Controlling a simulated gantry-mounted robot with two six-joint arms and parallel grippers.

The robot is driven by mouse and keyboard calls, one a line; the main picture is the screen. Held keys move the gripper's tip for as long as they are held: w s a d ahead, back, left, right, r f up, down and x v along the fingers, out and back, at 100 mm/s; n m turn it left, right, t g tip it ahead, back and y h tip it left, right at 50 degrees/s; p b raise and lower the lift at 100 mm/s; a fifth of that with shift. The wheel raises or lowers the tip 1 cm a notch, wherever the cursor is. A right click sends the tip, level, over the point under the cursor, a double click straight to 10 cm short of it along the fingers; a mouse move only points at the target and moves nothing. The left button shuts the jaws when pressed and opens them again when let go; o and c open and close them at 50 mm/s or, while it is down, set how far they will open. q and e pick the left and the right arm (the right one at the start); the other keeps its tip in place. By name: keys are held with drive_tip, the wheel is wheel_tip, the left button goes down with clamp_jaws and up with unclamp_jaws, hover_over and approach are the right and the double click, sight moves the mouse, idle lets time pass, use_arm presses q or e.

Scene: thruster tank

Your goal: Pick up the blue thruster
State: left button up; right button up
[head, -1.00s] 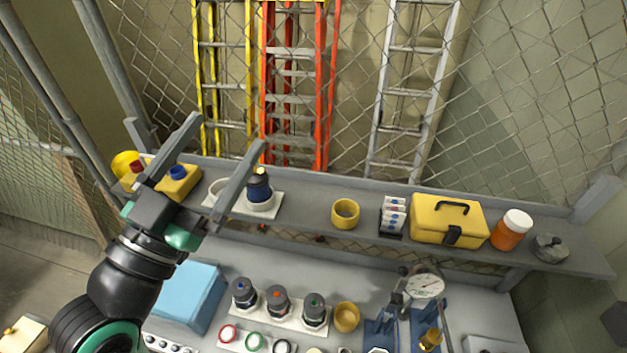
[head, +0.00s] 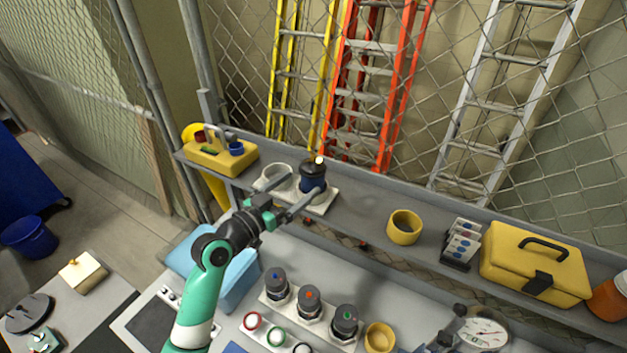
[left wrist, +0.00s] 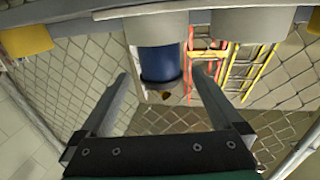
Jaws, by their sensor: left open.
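The blue thruster (head: 313,179), a dark cylinder with a blue body and a pale tip, stands upright in a white holder (head: 322,203) on the shelf. In the left wrist view the thruster (left wrist: 160,62) appears upside down, its blue band lying between the finger ends. My left gripper (head: 303,182) is open, its fingers pointing at the thruster from the front, one toward each side. I see gaps beside the thruster in the wrist view and cannot tell of any contact. My right gripper is not in view.
An empty white ring (head: 274,176) sits left of the thruster. A yellow box (head: 222,160) is further left; a yellow cup (head: 404,228) and toolbox (head: 535,266) are right. Several dark thrusters, one with a blue-marked top (head: 276,284), stand on the bench below. A mesh fence is behind.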

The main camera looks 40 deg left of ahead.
sight(305, 178)
use_arm(q)
drive_tip(key=shift+w+a+r+p, duration=0.15)
drive_tip(key=shift+w+p, duration=0.15)
drive_tip(key=shift+w, duration=1.25)
drive_tip(key=shift+w+d+r+p, duration=0.1)
drive_tip(key=shift+w+p, duration=0.15)
drive_tip(key=shift+w, duration=1.25)
drive_tip(key=shift+a, duration=0.1)
clamp_jaws()
